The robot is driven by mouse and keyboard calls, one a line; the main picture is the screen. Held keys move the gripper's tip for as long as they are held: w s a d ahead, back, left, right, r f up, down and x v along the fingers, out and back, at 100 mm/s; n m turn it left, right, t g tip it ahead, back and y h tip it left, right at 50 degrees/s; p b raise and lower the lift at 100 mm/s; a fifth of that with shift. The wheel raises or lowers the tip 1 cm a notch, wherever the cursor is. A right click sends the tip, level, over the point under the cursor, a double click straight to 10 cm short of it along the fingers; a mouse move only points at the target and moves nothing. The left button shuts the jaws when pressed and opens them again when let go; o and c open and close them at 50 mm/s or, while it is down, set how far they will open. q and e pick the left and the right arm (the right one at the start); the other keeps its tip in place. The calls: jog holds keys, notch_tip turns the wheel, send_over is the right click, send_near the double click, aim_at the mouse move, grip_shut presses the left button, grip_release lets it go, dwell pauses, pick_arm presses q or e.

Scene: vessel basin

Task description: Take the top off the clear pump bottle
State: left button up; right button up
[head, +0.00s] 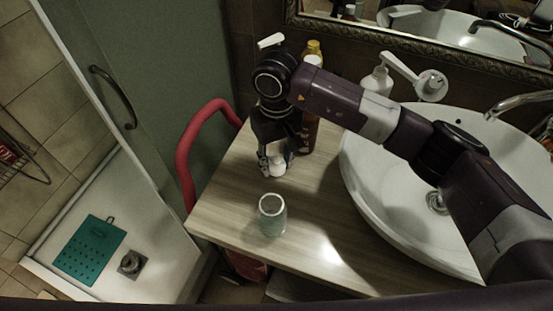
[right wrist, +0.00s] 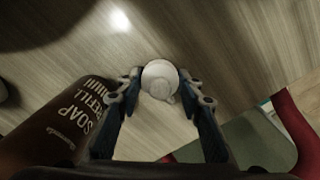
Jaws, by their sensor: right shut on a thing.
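My right gripper (head: 276,158) points down over the wooden counter and is shut on a small white round piece with a short spout. This white piece (right wrist: 160,78) sits between the two fingertips in the right wrist view; its lower end (head: 277,168) shows under the fingers in the head view. A clear greenish glass vessel (head: 272,216) stands nearer the front of the counter, apart from the gripper. My left gripper is out of view.
A brown soap refill bottle (right wrist: 58,120) stands close beside the gripper. A yellow-capped bottle (head: 314,48) and a white pump bottle (head: 378,80) are at the back. The white basin (head: 365,185) is right; a red rail (head: 187,150) is left. The counter front (head: 320,255) is clear.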

jog(key=shift+f, duration=0.2)
jog(key=o, duration=1.3)
jog(key=shift+r, duration=0.1)
jog(key=shift+c, duration=0.2)
